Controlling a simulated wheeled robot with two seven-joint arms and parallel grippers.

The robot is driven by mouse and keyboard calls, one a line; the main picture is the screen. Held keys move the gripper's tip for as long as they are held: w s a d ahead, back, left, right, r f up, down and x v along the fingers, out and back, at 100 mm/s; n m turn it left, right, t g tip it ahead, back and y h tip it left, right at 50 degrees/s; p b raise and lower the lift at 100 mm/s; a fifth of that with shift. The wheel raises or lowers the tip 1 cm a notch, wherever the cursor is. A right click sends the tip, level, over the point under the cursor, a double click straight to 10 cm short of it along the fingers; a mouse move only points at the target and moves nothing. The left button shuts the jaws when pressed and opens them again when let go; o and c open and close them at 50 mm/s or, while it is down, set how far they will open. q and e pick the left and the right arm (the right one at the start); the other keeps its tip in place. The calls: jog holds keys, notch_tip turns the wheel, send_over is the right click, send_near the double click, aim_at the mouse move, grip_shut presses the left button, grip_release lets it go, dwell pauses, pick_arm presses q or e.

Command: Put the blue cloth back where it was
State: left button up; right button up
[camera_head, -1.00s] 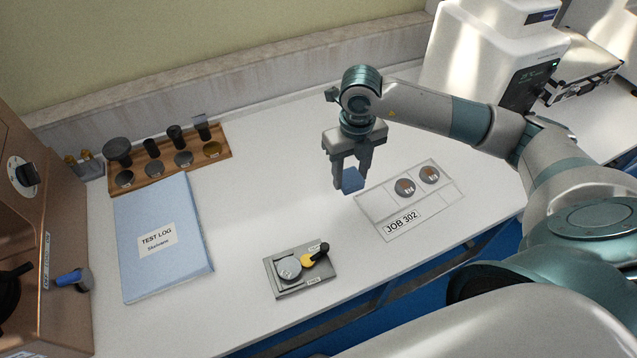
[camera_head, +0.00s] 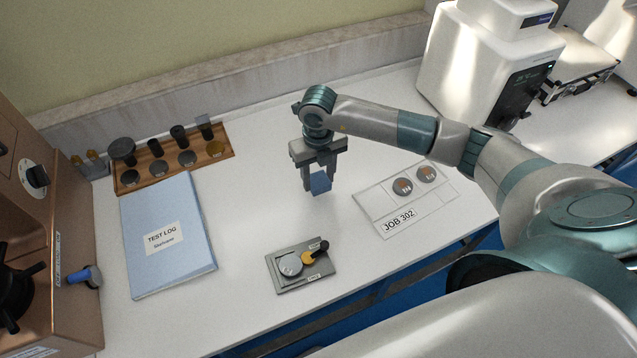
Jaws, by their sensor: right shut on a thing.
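The blue cloth (camera_head: 320,184) is a small folded blue piece between the fingertips of my right gripper (camera_head: 319,178). The gripper points down and is shut on the cloth, holding it above the white bench. It is left of the JOB 302 card and above and behind the grey fixture in the picture. The gripper fingers partly hide the cloth. My left gripper is not in view.
The JOB 302 card (camera_head: 421,211) holds two round samples. A grey fixture (camera_head: 292,286) with a disc and a black-handled lever lies near the front edge. A blue TEST LOG folder (camera_head: 185,262), a wooden rack (camera_head: 222,158) and a brown machine (camera_head: 66,235) are left. The bench centre is clear.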

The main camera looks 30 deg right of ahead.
aim_at(318, 180)
notch_tip(318, 180, down, 3)
jog(key=shift+r+p, duration=0.1)
jog(key=shift+p, duration=0.6)
jog(key=shift+f, duration=0.25)
jog(key=shift+f, duration=0.15)
jog(key=o, duration=0.9)
jog(key=shift+o, duration=0.2)
